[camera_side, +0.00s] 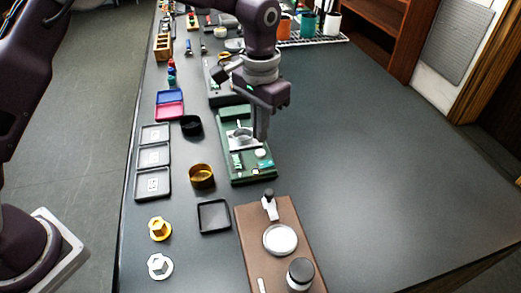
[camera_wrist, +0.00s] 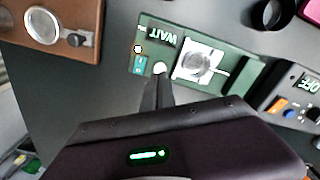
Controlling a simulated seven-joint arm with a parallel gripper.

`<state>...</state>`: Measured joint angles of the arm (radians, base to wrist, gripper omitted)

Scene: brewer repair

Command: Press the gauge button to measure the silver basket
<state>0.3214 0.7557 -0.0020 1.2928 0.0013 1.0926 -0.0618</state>
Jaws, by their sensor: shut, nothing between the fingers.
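The green gauge (camera_side: 234,114) stands mid-table in the side view and also shows in the wrist view (camera_wrist: 228,103). The silver basket (camera_side: 241,138) sits in its holder; in the wrist view the round silver basket (camera_wrist: 197,64) lies on a pale square. A round white button (camera_wrist: 160,67) is on the gauge beside it. The panel shows upside-down lettering reading "WAIT" (camera_wrist: 162,34). My gripper (camera_side: 261,139) is shut and empty, pointing down over the gauge. In the wrist view its fingertips (camera_wrist: 158,80) are right at the button; I cannot tell whether they touch it.
A brown board (camera_side: 259,222) with a silver ring lies in front of the gauge. A gold basket (camera_side: 201,176), black cup (camera_side: 191,125) and black tray (camera_side: 213,216) stand to its left. Another device (camera_wrist: 293,92) reading "OFF" sits close by. The table's right side is clear.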

